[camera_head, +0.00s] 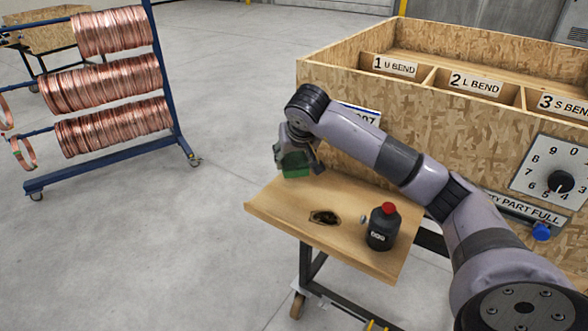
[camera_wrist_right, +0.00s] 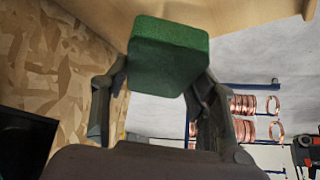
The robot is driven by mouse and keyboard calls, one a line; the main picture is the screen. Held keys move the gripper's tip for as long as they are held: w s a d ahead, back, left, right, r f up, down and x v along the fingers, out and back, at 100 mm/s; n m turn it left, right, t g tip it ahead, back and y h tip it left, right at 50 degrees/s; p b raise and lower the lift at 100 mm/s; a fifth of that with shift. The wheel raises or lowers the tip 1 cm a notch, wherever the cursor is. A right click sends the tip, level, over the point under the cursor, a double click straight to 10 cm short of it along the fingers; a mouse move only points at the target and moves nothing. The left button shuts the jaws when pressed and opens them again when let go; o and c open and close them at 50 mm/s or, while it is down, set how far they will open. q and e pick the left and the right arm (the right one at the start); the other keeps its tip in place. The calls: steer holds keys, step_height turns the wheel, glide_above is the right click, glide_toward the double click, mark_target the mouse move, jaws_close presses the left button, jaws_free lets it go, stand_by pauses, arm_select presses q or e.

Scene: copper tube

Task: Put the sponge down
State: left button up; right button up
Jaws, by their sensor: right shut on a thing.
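My right gripper (camera_head: 297,154) is shut on the green sponge (camera_head: 293,167), over the far end of the small wooden side table (camera_head: 283,208). The sponge's lower face is close to the tabletop; I cannot tell whether it touches. In the right wrist view the sponge (camera_wrist_right: 170,58) sits between the two dark fingers of the gripper (camera_wrist_right: 163,80), with the light wood surface beyond it. My left gripper is not in view.
A black bottle with a red cap (camera_head: 382,226) and a dark patch (camera_head: 325,217) are on the table's nearer part. A big chipboard bin (camera_head: 400,118) with labelled compartments stands right behind. A blue rack (camera_head: 165,85) holds copper coils at the left.

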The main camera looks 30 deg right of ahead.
steer(key=shift+f, duration=2.4)
steer(key=o, duration=0.7)
steer(key=shift+r+p, duration=0.25)
steer(key=shift+p, duration=0.05)
steer(key=b+v, duration=0.1)
steer(key=v, duration=1.1)
steer(key=shift+f, duration=0.15)
